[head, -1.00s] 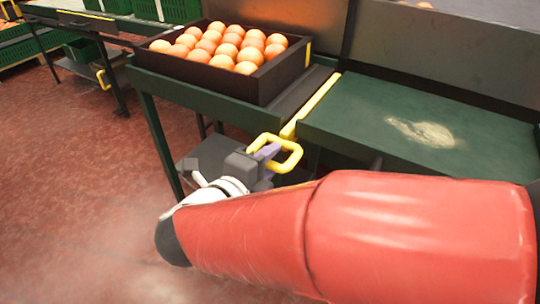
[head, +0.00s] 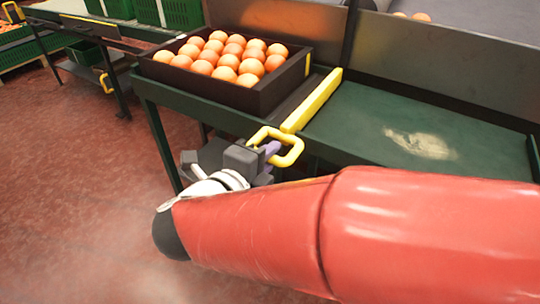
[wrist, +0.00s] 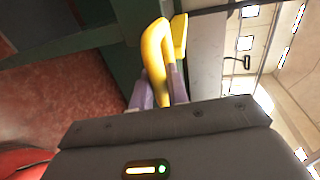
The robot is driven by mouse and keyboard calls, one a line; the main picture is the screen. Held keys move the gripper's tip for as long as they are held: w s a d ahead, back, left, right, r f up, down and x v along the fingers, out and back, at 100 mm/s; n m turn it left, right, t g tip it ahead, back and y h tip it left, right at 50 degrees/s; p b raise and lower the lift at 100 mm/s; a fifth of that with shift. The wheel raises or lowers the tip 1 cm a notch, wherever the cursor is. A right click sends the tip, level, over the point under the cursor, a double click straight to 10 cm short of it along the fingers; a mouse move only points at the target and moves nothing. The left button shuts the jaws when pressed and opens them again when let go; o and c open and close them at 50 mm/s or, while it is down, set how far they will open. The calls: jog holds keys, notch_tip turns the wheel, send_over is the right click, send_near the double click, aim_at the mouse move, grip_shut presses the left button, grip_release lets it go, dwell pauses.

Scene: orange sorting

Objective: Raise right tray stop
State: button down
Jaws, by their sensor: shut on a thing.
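The right tray stop is a yellow bar (head: 312,101) standing up above the bench surface, to the right of the tray of oranges. Its yellow loop handle (head: 289,134) hangs at the bench's front edge. My gripper (head: 270,150) is shut on this handle. In the wrist view the purple fingers (wrist: 158,90) close around the lower part of the handle (wrist: 153,50), and the yellow bar (wrist: 180,35) shows just behind it. My red-sleeved arm covers the lower right of the head view.
A dark tray (head: 263,98) full of oranges (head: 222,67) sits on the green bench, left of the bar. The green bench top (head: 370,115) right of the bar is bare except for a pale stain. Another yellow handle (head: 106,83) is at the far left.

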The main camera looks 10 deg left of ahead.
jog(key=shift+r, duration=0.35)
jog(key=c, duration=1.5)
grip_release()
jog(key=shift+o, duration=0.5)
jog(key=shift+f, duration=0.1)
jog(key=v, duration=0.8)
